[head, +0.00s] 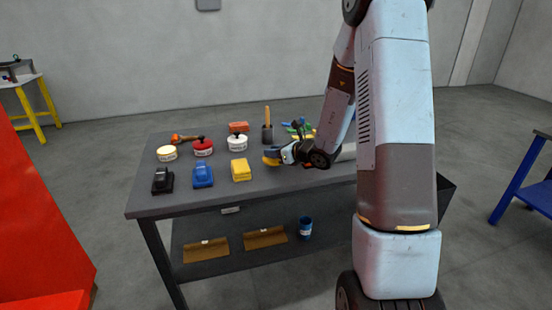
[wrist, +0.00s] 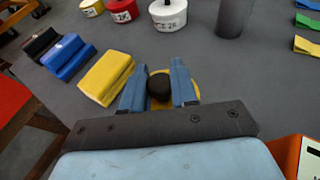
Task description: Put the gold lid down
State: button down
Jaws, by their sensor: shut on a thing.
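The gold lid (wrist: 196,88) is a flat gold disc with a round black knob (wrist: 160,86). My gripper (wrist: 158,84) is shut on the knob, with one blue finger on each side of it, and the fingers hide much of the disc. In the head view the lid (head: 270,161) shows as a small gold patch at my gripper (head: 278,156), over the front part of the grey table (head: 190,208). It is right of the yellow block (head: 240,170). I cannot tell whether the lid touches the tabletop.
Black (head: 162,181) and blue (head: 202,175) blocks stand left of the yellow one. Behind are a yellow-topped can (head: 167,153), a red can (head: 203,148), a white can (head: 237,143) and a dark cup (head: 267,133). Bare tabletop lies between the lid and these cans.

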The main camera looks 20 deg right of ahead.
aim_at(276, 160)
jog(key=shift+w+d+f, duration=0.25)
jog(key=shift+d+f, duration=0.05)
jog(key=shift+f, duration=0.1)
jog(key=shift+d+f, duration=0.1)
jog(key=shift+f, duration=1.3)
jog(key=c, duration=0.9)
grip_release()
jog(key=shift+f, duration=0.1)
jog(key=shift+o, duration=0.2)
